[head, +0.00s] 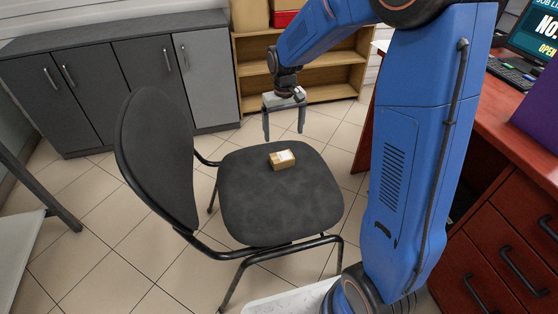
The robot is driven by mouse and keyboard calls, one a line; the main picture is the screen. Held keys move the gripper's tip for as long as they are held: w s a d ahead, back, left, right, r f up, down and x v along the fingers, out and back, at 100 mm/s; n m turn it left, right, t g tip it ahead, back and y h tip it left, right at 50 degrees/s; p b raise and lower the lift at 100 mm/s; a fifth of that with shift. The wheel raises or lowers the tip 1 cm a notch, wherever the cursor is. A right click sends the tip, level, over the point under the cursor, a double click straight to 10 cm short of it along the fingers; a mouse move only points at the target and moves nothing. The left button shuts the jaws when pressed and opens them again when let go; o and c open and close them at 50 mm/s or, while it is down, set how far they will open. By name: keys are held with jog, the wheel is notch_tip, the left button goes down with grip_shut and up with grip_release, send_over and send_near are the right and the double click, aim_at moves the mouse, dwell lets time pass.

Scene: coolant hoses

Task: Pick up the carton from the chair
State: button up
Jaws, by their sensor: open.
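The carton (282,160) is a small brown box with a white label on top. It lies on the dark grey seat of the chair (280,205), near the seat's back edge in the head view. My gripper (284,137) hangs from my blue arm with its two grey fingers pointing down. The fingers are apart, with nothing between them. In the picture, the fingertips show just above the carton, and the gripper does not touch it. How far the gripper is from the carton in depth is hard to tell.
The chair's backrest (157,150) stands left of the seat. Grey cabinets (120,80) and a wooden shelf (325,73) line the back. A red desk (490,225) with drawers stands at right. A white table edge (18,245) shows at left. Tiled floor is clear around the chair.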

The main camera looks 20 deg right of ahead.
aim_at(282, 156)
notch_tip(282, 156, down, 8)
jog(key=shift+f, duration=0.1)
jog(key=shift+a+f, duration=0.15)
jog(key=shift+f, duration=1.15)
jog(key=shift+a+f, duration=0.1)
jog(key=shift+f, duration=1.15)
jog(key=c, duration=1.2)
